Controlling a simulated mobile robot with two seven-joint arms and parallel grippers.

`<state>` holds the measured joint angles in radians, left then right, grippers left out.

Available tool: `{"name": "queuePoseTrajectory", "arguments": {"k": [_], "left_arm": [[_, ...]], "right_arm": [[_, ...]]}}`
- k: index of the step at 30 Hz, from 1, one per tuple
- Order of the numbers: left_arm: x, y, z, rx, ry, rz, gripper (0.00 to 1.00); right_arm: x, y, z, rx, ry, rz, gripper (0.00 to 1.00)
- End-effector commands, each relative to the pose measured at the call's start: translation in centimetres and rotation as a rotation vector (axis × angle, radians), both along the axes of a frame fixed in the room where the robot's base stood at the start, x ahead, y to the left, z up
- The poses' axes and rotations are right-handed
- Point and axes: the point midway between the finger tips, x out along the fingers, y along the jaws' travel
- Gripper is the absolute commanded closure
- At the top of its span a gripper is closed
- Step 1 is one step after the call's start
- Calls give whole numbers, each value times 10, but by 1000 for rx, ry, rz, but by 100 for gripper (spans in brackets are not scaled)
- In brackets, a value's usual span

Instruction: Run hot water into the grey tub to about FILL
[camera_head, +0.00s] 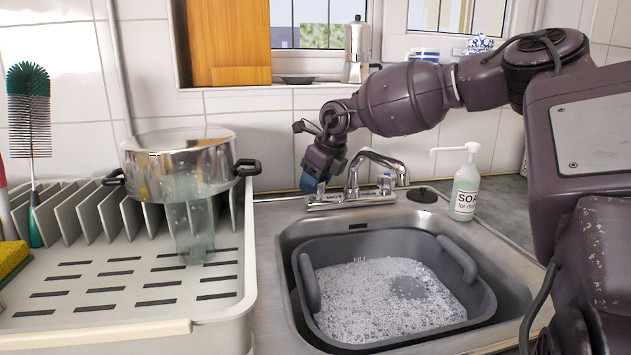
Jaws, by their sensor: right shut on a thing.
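The grey tub (484,297) stands in the steel sink, with white foamy suds (365,310) inside. The word FILL shows on its far inner wall, just above the suds. The chrome mixer tap (352,180) stands behind the tub, its spout curving to the right. I cannot make out a stream of water from it. Its right handle (386,184) has a blue mark. My right gripper (312,184) points down at the left end of the tap and is shut on the left tap handle, which it mostly hides. My left gripper is out of view.
A soap bottle (465,187) stands behind the sink at right, near a dark sink plug (422,195). A dish rack (222,265) at left holds a steel pot (160,160), a glass (190,225) and a green brush (28,110). A moka pot (357,55) stands on the windowsill.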

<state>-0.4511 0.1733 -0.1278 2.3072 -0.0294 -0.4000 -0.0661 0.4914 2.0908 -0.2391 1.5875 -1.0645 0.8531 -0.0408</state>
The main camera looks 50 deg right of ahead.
Motion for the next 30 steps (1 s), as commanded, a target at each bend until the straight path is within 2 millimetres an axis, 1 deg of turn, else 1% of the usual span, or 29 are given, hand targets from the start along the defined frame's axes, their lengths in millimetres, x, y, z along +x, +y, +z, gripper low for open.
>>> {"name": "queuePoseTrajectory", "arguments": {"k": [11,12,16,17,25,28,30], "left_arm": [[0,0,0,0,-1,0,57],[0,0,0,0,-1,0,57],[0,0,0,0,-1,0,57],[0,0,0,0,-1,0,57],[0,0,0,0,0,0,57],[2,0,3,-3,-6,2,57],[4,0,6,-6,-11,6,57]], "right_arm": [[0,0,-1,1,2,-7,73],[0,0,-1,2,2,-7,47],[0,0,-1,2,1,-7,27],[0,0,0,1,1,-6,24],[0,0,1,1,0,-5,24],[-3,0,8,0,-3,-5,24],[-6,0,18,1,-6,-5,24]]}}
